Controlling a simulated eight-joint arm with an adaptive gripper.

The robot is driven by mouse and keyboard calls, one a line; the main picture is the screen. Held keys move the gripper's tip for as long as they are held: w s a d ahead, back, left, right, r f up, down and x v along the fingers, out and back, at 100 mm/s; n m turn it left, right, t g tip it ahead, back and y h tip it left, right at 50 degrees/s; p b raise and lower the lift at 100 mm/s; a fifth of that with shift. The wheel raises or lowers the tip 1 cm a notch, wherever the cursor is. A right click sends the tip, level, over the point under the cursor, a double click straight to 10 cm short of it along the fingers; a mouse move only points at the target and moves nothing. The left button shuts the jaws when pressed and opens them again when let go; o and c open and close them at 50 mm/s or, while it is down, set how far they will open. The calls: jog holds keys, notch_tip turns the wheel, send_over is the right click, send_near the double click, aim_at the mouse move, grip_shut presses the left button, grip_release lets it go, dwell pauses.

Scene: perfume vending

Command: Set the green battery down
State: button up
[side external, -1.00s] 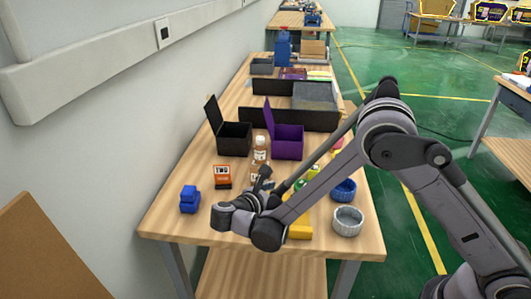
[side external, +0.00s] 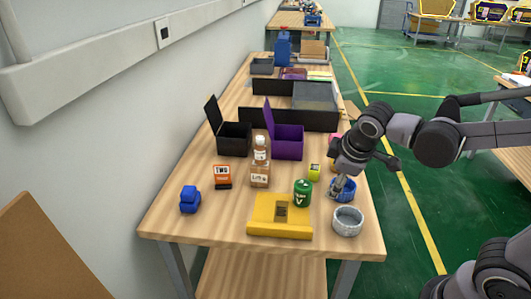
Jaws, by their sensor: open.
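The green battery (side external: 302,193), a green cylinder with a dark marking, stands upright on the table behind the right end of the yellow object. My gripper (side external: 343,188) is to its right, apart from it, pointing down at the blue round container (side external: 350,194). My gripper is open. Its fingertips overlap the container in the picture, and I cannot tell whether they are inside it. No held thing shows between the fingers.
The yellow object (side external: 265,215) lies at the front, with a grey ribbed container (side external: 347,221) to its right. A brown bottle (side external: 260,172), a yellow-green block (side external: 314,171), an orange box (side external: 222,177) and a blue object (side external: 190,200) stand around. Open black (side external: 234,142) and purple (side external: 287,145) boxes are behind.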

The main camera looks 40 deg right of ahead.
jog(key=shift+s+a+r+m+t+y, duration=0.15)
jog(key=shift+s+m+t+y, duration=0.3)
jog(key=shift+s+m, duration=0.6)
jog(key=shift+s+a+m+t+y, duration=0.3)
jog(key=shift+s+m+y, duration=0.3)
jog(key=shift+m, duration=0.6)
jog(key=shift+s+a+r+m+t+y, duration=0.15)
jog(key=shift+s+m+t+y, duration=0.25)
jog(key=shift+s+m, duration=0.7)
